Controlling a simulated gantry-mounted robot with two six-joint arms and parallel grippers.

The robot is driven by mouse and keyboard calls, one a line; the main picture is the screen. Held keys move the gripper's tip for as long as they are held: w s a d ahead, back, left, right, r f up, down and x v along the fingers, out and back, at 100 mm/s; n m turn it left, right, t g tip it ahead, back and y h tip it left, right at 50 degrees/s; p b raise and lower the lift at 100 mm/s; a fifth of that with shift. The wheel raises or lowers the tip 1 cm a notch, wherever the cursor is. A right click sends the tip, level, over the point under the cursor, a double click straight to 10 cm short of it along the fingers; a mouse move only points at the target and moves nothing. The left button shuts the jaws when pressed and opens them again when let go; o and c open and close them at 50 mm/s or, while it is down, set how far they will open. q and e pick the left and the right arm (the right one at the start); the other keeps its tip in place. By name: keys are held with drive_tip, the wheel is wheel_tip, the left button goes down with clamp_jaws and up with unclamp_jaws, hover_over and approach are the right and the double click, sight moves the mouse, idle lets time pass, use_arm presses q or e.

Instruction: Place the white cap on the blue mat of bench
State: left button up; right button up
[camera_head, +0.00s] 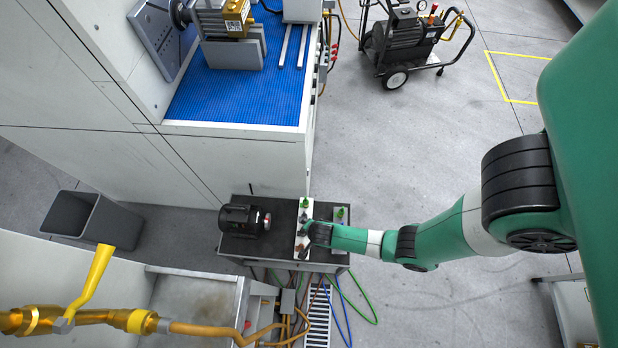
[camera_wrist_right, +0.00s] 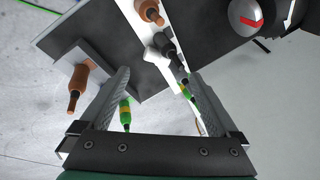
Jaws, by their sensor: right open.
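The blue mat (camera_head: 235,103) covers the top of the white bench at the upper left of the head view. My right gripper (camera_head: 312,236) is over a white strip (camera_head: 303,215) on a small dark table. In the right wrist view its fingers (camera_wrist_right: 160,73) are open, with the strip's row of connectors ahead of and between them. A small white piece (camera_wrist_right: 154,53), possibly the white cap, sits on the strip beside a black connector (camera_wrist_right: 171,57). I cannot tell its shape clearly. My left gripper is not in view.
A black motor (camera_head: 242,220) stands on the dark table (camera_head: 232,246). A grey machine (camera_head: 228,40) occupies the mat's back; its front is clear. A grey bin (camera_head: 80,217) and yellow-handled pipe (camera_head: 100,318) are left.

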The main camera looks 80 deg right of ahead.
drive_tip(key=shift+b+x, duration=0.35)
drive_tip(key=shift+x, duration=0.9)
drive_tip(key=shift+f, duration=0.2)
drive_tip(key=shift+w+d, duration=0.1)
drive_tip(key=b+x, duration=0.2)
drive_tip(key=x, duration=0.1)
drive_tip(key=s+b+x, duration=0.1)
drive_tip(key=shift+w+f+b, duration=0.2)
drive_tip(key=shift+f+b, duration=0.1)
drive_tip(key=shift+f, duration=0.35)
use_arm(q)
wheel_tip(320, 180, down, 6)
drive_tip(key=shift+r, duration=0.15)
use_arm(e)
drive_tip(key=shift+w, duration=0.1)
clamp_jaws()
use_arm(q)
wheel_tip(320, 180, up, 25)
drive_tip(key=p, duration=2.5)
use_arm(e)
wheel_tip(320, 180, up, 28)
